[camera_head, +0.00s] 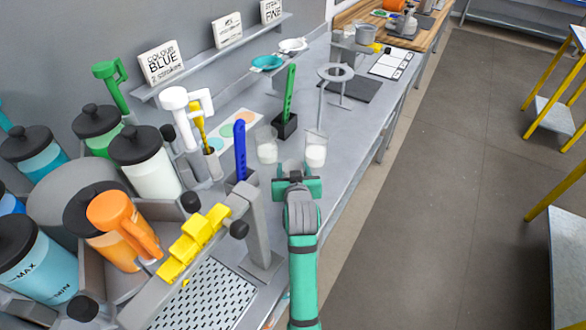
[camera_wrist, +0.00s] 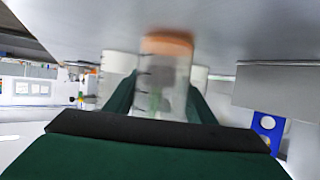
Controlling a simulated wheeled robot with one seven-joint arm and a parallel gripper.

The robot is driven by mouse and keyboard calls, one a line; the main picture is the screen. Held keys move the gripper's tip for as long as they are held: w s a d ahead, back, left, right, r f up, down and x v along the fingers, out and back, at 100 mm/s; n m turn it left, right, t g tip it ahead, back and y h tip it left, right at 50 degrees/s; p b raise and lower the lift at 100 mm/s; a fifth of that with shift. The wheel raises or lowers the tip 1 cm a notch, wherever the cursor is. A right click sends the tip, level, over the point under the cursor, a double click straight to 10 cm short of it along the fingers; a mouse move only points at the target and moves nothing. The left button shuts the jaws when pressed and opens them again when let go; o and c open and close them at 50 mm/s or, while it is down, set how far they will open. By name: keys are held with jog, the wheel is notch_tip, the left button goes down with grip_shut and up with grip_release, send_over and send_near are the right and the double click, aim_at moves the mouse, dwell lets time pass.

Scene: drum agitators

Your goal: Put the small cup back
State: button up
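The small cup (camera_wrist: 163,85) is clear, with dark measuring marks and an orange band at its upper end in the wrist view. It sits between the green fingers of my gripper (camera_wrist: 165,100), which appear closed against its sides. In the head view my gripper (camera_head: 297,180) is low over the front edge of the grey bench, and the held cup shows only faintly there. Just beyond stand two similar clear cups, one with white contents (camera_head: 316,153) and one at its left (camera_head: 266,147). They show as pale shapes behind the held cup in the wrist view.
A blue-handled tool (camera_head: 240,150) in a grey holder is close left of my gripper. A green-handled tool (camera_head: 289,92) in a black block and a ring stand (camera_head: 335,73) are beyond the cups.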

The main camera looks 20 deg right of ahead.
jog(key=shift+o, duration=1.1)
jog(key=shift+r, duration=0.2)
jog(key=v, duration=1.2)
jog(key=shift+w, duration=0.1)
